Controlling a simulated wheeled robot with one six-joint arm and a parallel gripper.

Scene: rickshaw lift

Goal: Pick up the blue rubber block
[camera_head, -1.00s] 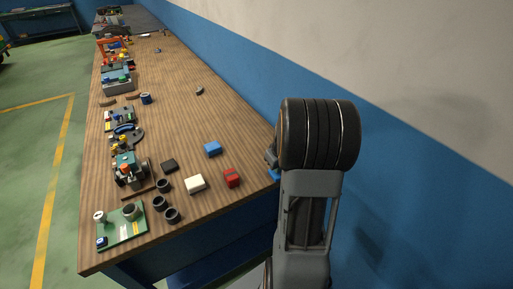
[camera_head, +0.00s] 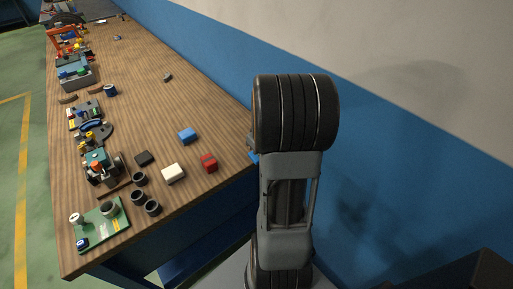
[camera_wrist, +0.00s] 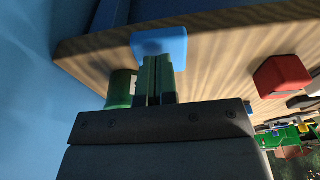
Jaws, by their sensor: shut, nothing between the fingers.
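A blue block (camera_head: 187,135) lies on the wooden table in the head view, behind a red block (camera_head: 209,162) and a white block (camera_head: 173,173). A smaller bit of blue (camera_head: 253,157) shows at the table's right edge, mostly hidden by my arm. In the wrist view a blue block (camera_wrist: 160,41) is just beyond the fingertips, near a table edge. I cannot tell which blue thing in the head view it is, or whether the fingers touch it. My gripper (camera_wrist: 157,64) is shut and empty; my arm hides it in the head view.
The red block also shows in the wrist view (camera_wrist: 281,77). A green cylinder (camera_wrist: 121,88) stands left of the fingers there. A dark block (camera_head: 144,158), dark cups (camera_head: 139,179) and a green board (camera_head: 103,222) crowd the table's near left. A blue wall runs along the right.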

